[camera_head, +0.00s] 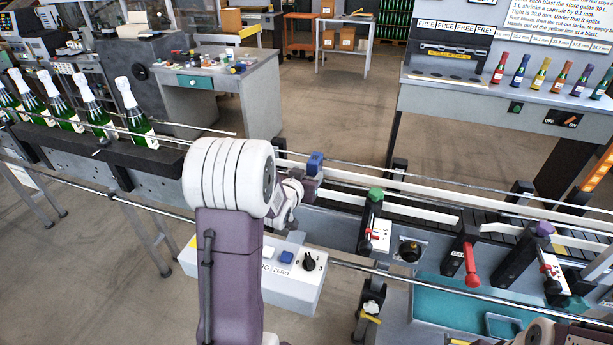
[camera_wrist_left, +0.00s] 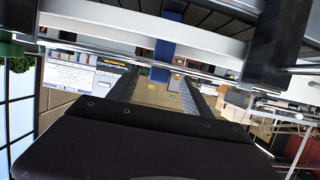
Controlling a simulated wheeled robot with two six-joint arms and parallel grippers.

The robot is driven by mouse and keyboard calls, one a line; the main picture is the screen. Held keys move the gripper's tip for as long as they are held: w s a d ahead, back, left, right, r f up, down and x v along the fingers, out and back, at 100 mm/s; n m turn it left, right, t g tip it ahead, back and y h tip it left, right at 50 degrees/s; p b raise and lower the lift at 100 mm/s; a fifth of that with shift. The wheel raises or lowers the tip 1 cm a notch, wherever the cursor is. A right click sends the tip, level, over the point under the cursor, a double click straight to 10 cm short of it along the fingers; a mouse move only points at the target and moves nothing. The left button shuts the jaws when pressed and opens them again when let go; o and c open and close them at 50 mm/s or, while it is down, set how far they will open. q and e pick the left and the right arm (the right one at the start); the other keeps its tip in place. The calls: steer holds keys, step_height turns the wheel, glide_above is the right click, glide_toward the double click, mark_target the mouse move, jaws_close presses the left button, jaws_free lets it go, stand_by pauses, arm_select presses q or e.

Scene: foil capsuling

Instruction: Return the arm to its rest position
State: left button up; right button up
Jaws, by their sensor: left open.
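My left arm rises from the bottom of the head view, and its large white joint hides much of the hand. My left gripper (camera_head: 312,186) is partly visible just right of that joint, over the conveyor (camera_head: 430,208). A blue block (camera_head: 316,160) shows beside the gripper. In the left wrist view, the two dark fingers of the left gripper (camera_wrist_left: 156,88) stand apart with nothing held between them. A blue upright piece (camera_wrist_left: 166,60) shows beyond the gap; I cannot tell whether it touches a finger. My right gripper is not seen.
Green bottles (camera_head: 97,108) with white tops line the conveyor at left. Stops with green (camera_head: 375,194), red (camera_head: 470,262) and purple (camera_head: 544,229) parts stand along it at right. A control box (camera_head: 285,268) sits in front. A bench (camera_head: 440,95) with several coloured bottles stands behind.

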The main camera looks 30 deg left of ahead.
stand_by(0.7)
arm_select(q)
steer(key=s+d+f+g+h, duration=0.1)
steer(key=s+d+f+g, duration=0.3)
steer(key=s+d, duration=0.2)
steer(key=s+d+f+m+g+h, duration=0.1)
steer(key=s+d+f+g, duration=0.3)
steer(key=s, duration=0.6)
steer(key=s+d+f+m+g+h, duration=0.1)
steer(key=s+d+f+g, duration=0.2)
steer(key=s+d, duration=0.4)
steer(key=shift+s+d+f+g+h, duration=0.3)
steer(key=shift+s+d+f+g, duration=0.1)
steer(key=shift+s+g, duration=0.25)
